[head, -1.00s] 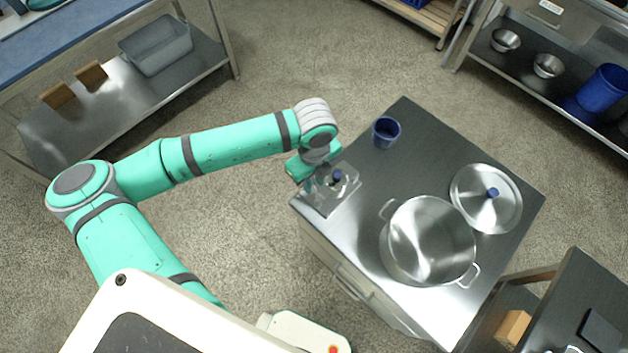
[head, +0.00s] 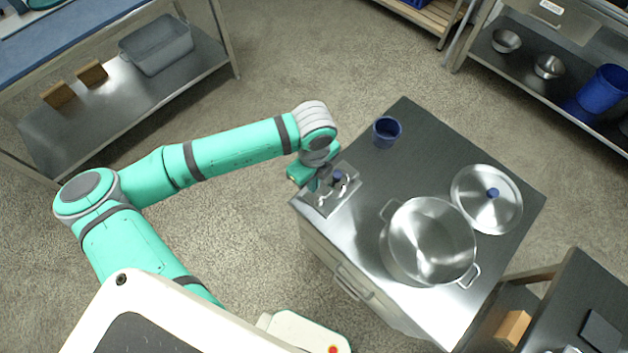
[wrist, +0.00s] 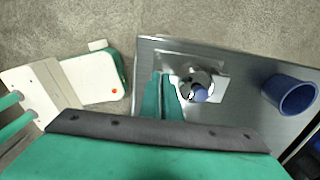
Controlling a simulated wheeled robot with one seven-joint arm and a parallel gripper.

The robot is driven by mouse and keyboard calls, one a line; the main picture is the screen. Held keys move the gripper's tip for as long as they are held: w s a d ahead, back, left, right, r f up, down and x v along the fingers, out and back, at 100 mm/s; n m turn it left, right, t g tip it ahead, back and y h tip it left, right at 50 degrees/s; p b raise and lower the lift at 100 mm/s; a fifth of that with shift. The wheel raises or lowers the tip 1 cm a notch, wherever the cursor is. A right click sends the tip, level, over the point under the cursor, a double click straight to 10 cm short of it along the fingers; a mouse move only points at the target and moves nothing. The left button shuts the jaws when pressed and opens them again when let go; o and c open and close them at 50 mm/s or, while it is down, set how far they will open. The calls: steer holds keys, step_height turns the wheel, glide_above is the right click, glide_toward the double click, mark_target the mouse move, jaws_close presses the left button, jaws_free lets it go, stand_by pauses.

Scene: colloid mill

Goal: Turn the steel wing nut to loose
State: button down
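A steel plate (head: 350,199) lies on the near left corner of the metal cabinet top. Shiny steel parts and a blue knob (head: 338,175) stand on it; the knob also shows in the wrist view (wrist: 202,95). The steel wing nut is too small to tell apart from these parts. My gripper (head: 318,184) is low at the plate's left side. In the wrist view its two green fingers (wrist: 163,76) lie close together, left of the knob. Whether they hold anything between them cannot be seen.
A blue cup (head: 386,132) stands at the cabinet's back corner. A large steel pot (head: 428,242) and its lid (head: 486,199) take up the middle and right of the cabinet top (head: 428,152). A shelf (head: 190,85) stands at the upper left.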

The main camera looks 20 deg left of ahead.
steer(key=c, duration=2)
jaws_free()
step_height(320, 180, up, 11)
steer(key=shift+f, duration=0.1)
